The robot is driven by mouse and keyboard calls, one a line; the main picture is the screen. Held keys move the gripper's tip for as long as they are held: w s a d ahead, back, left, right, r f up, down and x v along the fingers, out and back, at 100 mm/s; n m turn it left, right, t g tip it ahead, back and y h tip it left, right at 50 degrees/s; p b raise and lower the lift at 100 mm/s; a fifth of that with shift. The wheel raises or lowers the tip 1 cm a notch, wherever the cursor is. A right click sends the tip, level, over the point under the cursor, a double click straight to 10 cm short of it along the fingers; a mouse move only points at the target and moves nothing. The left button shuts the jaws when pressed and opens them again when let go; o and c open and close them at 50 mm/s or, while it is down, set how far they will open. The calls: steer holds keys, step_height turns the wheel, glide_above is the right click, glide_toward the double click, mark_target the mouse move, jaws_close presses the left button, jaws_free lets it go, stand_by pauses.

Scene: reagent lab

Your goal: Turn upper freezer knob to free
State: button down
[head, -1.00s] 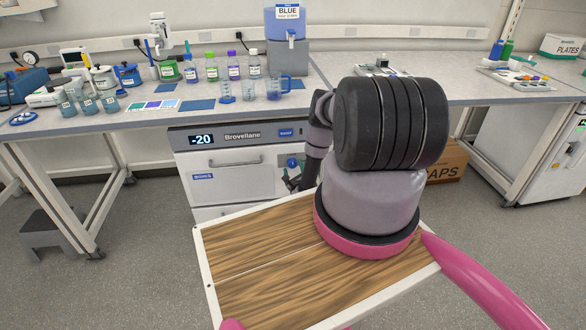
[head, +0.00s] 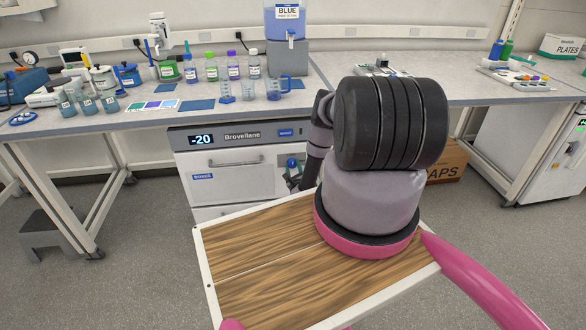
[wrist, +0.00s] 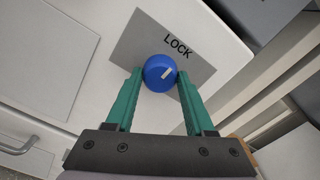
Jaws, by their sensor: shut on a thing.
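In the head view the freezer (head: 230,165) stands under the bench, with a display reading -20. The knob (head: 292,163) shows small there, and my arm partly hides the gripper and the freezer's right side.
A drawer handle (head: 235,162) crosses the freezer front left of the knob. A bench (head: 140,116) with bottles and beakers stands above. A cardboard box (head: 447,160) is on the floor at right. A grey step stool (head: 52,232) stands at left.

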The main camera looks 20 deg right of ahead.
steer(key=m, duration=0.3)
steer(key=shift+d+m, duration=0.1)
steer(key=shift+m, duration=0.3)
steer(key=m, duration=0.4)
steer(key=shift+m, duration=0.3)
steer(key=m, duration=0.4)
steer(key=shift+m, duration=2.4)
steer(key=shift+c, duration=1.3)
jaws_free()
